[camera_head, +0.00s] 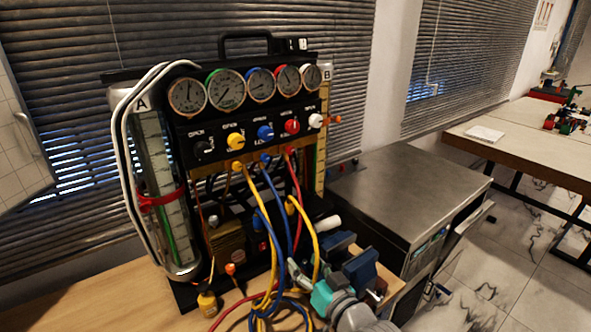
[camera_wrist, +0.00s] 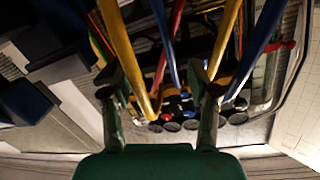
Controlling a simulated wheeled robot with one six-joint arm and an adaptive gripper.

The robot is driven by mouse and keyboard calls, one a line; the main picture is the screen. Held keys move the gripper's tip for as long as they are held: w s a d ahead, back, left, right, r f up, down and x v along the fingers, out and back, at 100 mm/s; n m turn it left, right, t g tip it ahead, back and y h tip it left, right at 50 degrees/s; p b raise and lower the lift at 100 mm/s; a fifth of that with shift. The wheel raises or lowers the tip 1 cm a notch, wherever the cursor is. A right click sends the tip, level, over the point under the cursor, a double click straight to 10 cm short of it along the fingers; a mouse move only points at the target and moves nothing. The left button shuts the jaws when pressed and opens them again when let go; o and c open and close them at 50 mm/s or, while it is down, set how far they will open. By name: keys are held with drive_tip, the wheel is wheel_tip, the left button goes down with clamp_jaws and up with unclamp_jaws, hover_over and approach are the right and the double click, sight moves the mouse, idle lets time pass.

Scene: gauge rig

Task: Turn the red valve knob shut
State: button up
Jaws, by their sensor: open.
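The red valve knob (camera_head: 292,126) is on the front of the black gauge rig (camera_head: 215,130), between a blue knob (camera_head: 265,132) and a white knob (camera_head: 316,120). My gripper (camera_head: 299,272) is low in front of the rig, well below and apart from the knob. In the wrist view my gripper (camera_wrist: 157,84) has its fingers spread, with no knob between them. Yellow, blue and red hoses cross in front of the fingers there. A small red spot beyond them may be the red knob, but it is too small to be sure.
Yellow (camera_head: 266,205), blue (camera_head: 279,200) and red (camera_head: 297,185) hoses hang from the rig near my gripper. A blue vise-like block (camera_head: 360,268) is close on the right. A grey metal cabinet (camera_head: 410,185) is beyond it. Space before the gauges (camera_head: 225,90) looks clear.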

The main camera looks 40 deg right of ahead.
drive_tip(key=w+d+r, duration=0.2)
drive_tip(key=r, duration=0.3)
drive_tip(key=w+d+r, duration=0.3)
drive_tip(key=r, duration=0.3)
drive_tip(key=n+t+y, duration=0.1)
drive_tip(key=n+y, duration=0.1)
drive_tip(key=n, duration=0.1)
approach(294, 129)
drive_tip(key=w, duration=0.9)
drive_tip(key=shift+w, duration=0.3)
clamp_jaws()
